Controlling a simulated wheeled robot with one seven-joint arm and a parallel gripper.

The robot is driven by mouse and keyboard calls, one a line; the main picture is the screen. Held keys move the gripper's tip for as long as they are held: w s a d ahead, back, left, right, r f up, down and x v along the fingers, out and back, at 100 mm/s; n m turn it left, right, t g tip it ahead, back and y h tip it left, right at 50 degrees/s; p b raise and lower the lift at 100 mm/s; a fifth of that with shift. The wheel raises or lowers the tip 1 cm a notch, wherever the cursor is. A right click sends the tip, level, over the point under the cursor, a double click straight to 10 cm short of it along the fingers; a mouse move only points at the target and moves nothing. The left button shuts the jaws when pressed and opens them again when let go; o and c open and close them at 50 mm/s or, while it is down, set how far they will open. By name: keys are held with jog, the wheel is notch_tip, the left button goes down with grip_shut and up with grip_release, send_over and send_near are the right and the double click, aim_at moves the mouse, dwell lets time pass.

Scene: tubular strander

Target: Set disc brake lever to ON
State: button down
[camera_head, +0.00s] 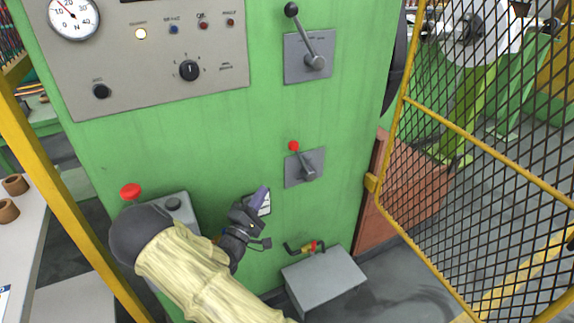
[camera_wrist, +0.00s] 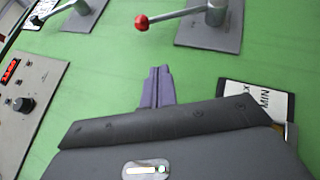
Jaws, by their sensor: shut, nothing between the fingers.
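A lever with a red ball knob (camera_head: 294,146) sits on a small grey plate (camera_head: 290,178) on the green cabinet. Its arm leans up and left from the pivot. A larger lever with a black knob (camera_head: 292,9) sits on a grey plate (camera_head: 293,70) above it, also leaning up-left. I cannot read a label telling which is the disc brake lever. My gripper (camera_head: 264,189) is below and left of the red-knob lever, apart from it. In the wrist view, its purple fingers (camera_wrist: 157,72) are together and empty, below the red knob (camera_wrist: 142,22).
A control panel (camera_head: 130,60) with gauge and knobs is at upper left. A label plate (camera_wrist: 262,97) is close to my fingers. A grey box (camera_head: 325,280) stands below. A yellow mesh gate (camera_head: 480,150) is at right, a yellow post (camera_head: 60,200) at left.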

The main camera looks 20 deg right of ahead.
aim_at(301, 160)
jog(key=shift+d, duration=0.1)
jog(key=x, duration=1)
jog(key=shift+r, duration=0.1)
jog(key=d, duration=0.1)
jog(key=d+r, duration=0.1)
jog(key=d, duration=0.1)
jog(key=shift+s+d+r, duration=0.2)
jog(key=shift+s+r, duration=0.05)
jog(key=shift+s, duration=0.1)
jog(key=shift+w+a, duration=0.1)
